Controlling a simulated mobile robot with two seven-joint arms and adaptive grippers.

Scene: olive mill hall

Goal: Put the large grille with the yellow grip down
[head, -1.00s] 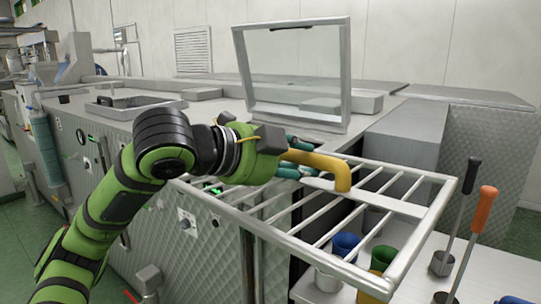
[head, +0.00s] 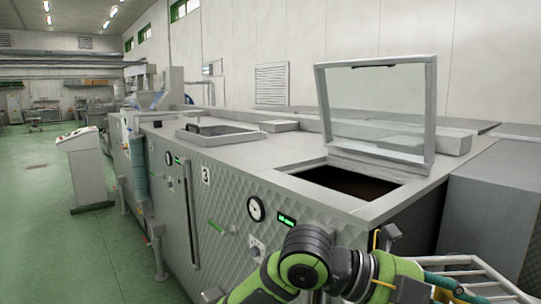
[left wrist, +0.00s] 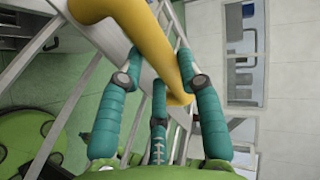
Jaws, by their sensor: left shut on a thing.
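The large grille (head: 492,272) shows only in part, at the lower right corner of the head view. Its pale bars and its yellow grip (left wrist: 152,42) fill the upper left of the left wrist view. My left gripper (left wrist: 160,75) has its teal fingers closed around the yellow grip. In the head view my left gripper (head: 455,290) is at the bottom right edge and mostly cut off. The grip is not visible in the head view. My right gripper is in neither view now.
A steel machine stands ahead, with a square opening (head: 345,184) under a raised glass lid (head: 378,112). A closed hatch (head: 218,134) lies farther along its top. A control console (head: 84,168) stands at left. Green floor (head: 75,250) is clear there.

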